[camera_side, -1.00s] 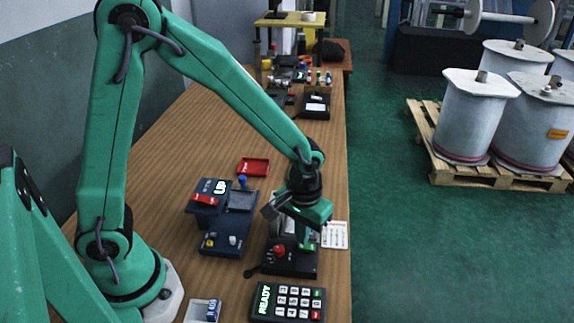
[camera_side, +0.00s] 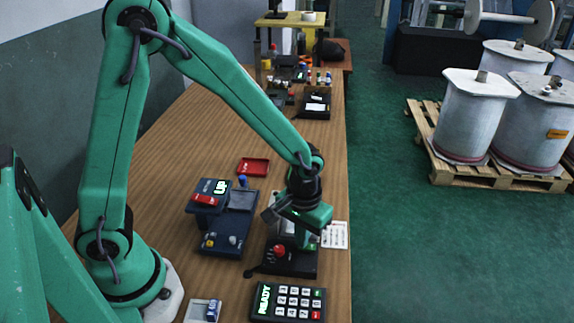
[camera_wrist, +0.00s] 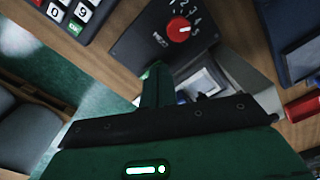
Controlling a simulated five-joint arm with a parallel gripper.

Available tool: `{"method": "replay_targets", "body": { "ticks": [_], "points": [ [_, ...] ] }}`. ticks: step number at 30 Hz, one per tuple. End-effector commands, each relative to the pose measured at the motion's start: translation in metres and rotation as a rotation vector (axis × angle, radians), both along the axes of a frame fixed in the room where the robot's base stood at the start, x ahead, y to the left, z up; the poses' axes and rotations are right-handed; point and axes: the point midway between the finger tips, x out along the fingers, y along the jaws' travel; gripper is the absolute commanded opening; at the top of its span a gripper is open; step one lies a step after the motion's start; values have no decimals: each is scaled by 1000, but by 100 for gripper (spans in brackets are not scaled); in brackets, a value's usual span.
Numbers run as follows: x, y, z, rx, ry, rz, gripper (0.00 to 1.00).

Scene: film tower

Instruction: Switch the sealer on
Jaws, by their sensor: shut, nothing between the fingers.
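A dark machine (camera_side: 290,262) with a red numbered dial (camera_side: 279,251), which I take for the sealer, stands near the right table edge. In the wrist view its black panel (camera_wrist: 140,48), red dial (camera_wrist: 179,29) and a pale, glossy part (camera_wrist: 203,82) show. My gripper (camera_side: 302,241) points down over this machine, behind the dial in the side view. It is shut and empty. Its green finger (camera_wrist: 156,84) in the wrist view lies close to the panel's edge; I cannot tell whether it touches. The gripper hides part of the machine, and no switch shows clearly.
A navy machine (camera_side: 223,238) with a lit display stands close on the left. A keypad (camera_side: 288,302) reading READY lies in front. A red tray (camera_side: 253,166) lies behind, and a white card (camera_side: 335,235) lies to the right. The table behind is mostly clear.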

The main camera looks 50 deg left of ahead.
Motion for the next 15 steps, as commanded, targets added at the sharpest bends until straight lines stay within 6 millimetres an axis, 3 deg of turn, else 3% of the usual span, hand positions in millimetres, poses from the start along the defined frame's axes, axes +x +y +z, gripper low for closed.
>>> {"method": "replay_targets", "body": {
  "ticks": [15],
  "points": [
    [0, 0, 3, -1, -1, 0, 0]
  ]
}}
